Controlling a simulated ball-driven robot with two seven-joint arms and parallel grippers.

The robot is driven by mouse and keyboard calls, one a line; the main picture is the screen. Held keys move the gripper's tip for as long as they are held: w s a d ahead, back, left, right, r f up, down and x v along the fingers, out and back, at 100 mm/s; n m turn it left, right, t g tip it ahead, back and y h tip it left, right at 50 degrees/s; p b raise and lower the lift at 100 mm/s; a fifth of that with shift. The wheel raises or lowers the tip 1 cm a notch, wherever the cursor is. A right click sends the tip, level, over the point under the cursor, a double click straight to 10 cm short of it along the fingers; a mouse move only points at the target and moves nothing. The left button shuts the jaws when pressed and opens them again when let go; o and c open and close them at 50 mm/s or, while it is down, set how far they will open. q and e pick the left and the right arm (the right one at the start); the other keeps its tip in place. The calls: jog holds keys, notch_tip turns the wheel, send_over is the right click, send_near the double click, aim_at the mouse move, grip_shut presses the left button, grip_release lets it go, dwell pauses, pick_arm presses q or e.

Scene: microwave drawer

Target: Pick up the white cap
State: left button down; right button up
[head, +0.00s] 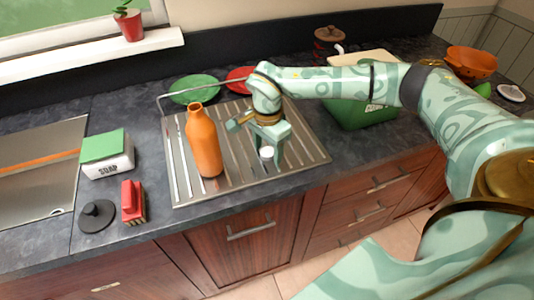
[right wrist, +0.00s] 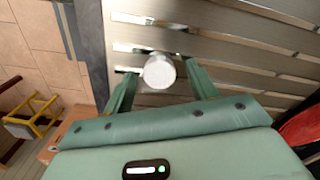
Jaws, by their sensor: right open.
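The white cap (head: 266,152) is small and round and sits on the metal drainer (head: 305,160). In the right wrist view the cap (right wrist: 159,71) lies between the two fingers of my right gripper (right wrist: 160,82), with a gap on each side. In the head view my right gripper (head: 268,150) points down over the drainer, its fingers open around the cap. An orange bottle (head: 204,145) stands upright on the drainer, left of the gripper. My left gripper is not in view.
A green plate (head: 194,88) and a red plate (head: 240,74) are behind the drainer. A green bin (head: 362,112) stands right of it. A soap box (head: 107,160), red brush (head: 131,198) and dark sink plug (head: 96,215) are at left. The counter's front edge is close.

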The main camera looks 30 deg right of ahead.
aim_at(267, 153)
jog(key=c, duration=1)
jog(key=shift+c, duration=0.2)
jog(key=shift+r, duration=0.55)
jog(key=r, duration=0.1)
jog(key=r+p, duration=0.1)
jog(key=r, duration=0.1)
jog(key=shift+s+a, duration=0.1)
jog(key=shift+a, duration=0.1)
jog(key=s+a+r+p, duration=0.1)
jog(key=s+a+r, duration=0.6)
jog(key=a+r, duration=0.2)
jog(key=shift+s+a+p, duration=0.25)
jog(key=shift+a+p, duration=0.05)
jog(key=shift+a, duration=0.9)
